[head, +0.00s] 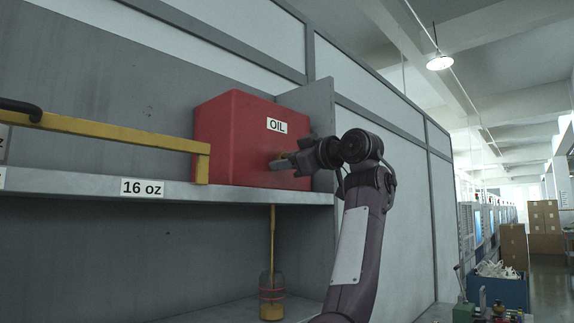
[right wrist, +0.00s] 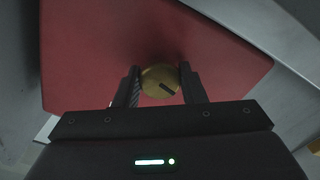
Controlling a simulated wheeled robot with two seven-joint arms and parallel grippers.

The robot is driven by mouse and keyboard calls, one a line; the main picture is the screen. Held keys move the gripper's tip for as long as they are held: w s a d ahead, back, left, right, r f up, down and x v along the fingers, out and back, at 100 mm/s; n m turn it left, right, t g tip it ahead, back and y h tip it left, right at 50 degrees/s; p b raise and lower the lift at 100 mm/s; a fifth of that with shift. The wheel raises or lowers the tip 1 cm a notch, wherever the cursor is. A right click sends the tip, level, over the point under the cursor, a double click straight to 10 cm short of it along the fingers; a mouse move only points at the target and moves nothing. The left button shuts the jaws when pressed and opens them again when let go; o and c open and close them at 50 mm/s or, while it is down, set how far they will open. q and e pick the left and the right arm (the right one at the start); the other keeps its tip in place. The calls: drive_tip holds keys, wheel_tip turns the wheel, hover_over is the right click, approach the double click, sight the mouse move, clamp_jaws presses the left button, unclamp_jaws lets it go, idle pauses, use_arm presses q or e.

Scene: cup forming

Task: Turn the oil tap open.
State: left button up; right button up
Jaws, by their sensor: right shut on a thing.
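The red oil box (head: 235,135) with the label "OIL" (head: 277,125) stands on the grey shelf at the centre of the head view. It also fills much of the right wrist view (right wrist: 90,50). The oil tap (right wrist: 160,80) is a round brass knob with a dark slot mark running slantwise. In the head view its small yellowish part (head: 279,164) shows at the fingertips. My right gripper (head: 285,162) is shut on the tap, one finger on each side in the right wrist view (right wrist: 160,85). My left gripper is not in view.
A yellow rail (head: 120,132) runs along the shelf (head: 85,184) left of the box. A grey panel (head: 320,110) stands close to the right of the box. Below the shelf, a glass jar (head: 272,290) stands under a yellow tube (head: 272,235). Open aisle lies far right.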

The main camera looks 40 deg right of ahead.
drive_tip(key=shift+n, duration=0.8)
drive_tip(key=shift+r, duration=0.1)
drive_tip(key=o, duration=1)
drive_tip(key=shift+w, duration=0.1)
drive_tip(key=s+b, duration=0.4)
drive_tip(key=s, duration=0.3)
drive_tip(key=shift+s+d, duration=0.35)
drive_tip(key=shift+s, duration=0.05)
